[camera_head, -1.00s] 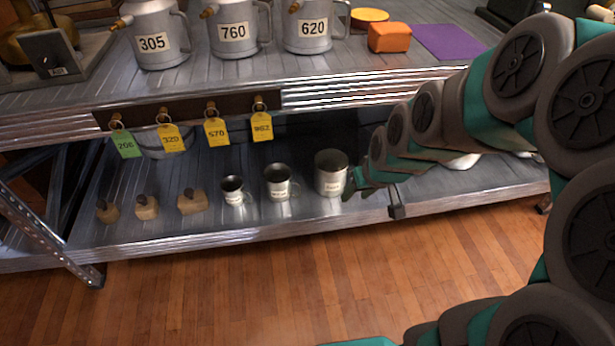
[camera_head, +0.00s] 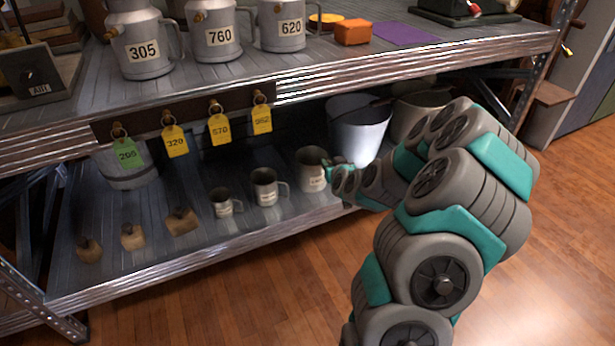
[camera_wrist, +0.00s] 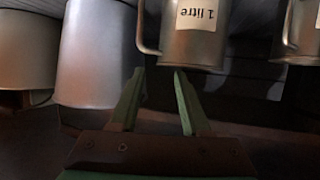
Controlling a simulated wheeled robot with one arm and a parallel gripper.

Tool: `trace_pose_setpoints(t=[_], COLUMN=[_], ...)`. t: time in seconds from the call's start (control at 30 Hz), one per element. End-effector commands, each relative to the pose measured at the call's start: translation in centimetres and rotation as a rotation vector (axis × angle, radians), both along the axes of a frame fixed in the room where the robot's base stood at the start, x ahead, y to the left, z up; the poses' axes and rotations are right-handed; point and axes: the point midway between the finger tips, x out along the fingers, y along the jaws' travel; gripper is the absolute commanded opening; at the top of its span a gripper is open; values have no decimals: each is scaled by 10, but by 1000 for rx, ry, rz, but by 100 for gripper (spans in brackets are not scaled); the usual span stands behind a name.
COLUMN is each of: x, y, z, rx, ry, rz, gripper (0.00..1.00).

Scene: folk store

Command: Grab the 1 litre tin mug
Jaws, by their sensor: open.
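The 1 litre tin mug (camera_head: 310,170) is the largest and rightmost of three metal mugs on the lower shelf. In the wrist view the mug (camera_wrist: 205,48) appears upside down, with its "1 litre" label showing and its handle (camera_wrist: 142,30) on the left. My gripper (camera_wrist: 159,72) is open and empty. Its fingertips are close to the mug near the handle; I cannot tell whether they touch it. In the head view my gripper (camera_head: 329,172) is at the mug's right side, partly hidden by my arm.
Two smaller mugs (camera_head: 266,188) (camera_head: 225,203) stand left of it, then several weights (camera_head: 181,221). A pale bucket (camera_head: 358,130) and another large vessel (camera_head: 418,110) stand behind and to the right. The upper shelf with hanging tags (camera_head: 219,130) overhangs this space.

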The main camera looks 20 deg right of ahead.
Motion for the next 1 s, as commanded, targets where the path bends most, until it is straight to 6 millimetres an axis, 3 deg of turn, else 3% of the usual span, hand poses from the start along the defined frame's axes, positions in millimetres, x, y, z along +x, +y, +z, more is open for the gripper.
trace_pose_setpoints(t=[0.6, 0.93, 1.0], x=[58, 62, 62], y=[-12, -13, -13], z=[-24, -26, -26], rx=[-1, 1, 0], ry=[0, 2, 2], rz=[3, 3, 2], gripper=[47, 47, 41])
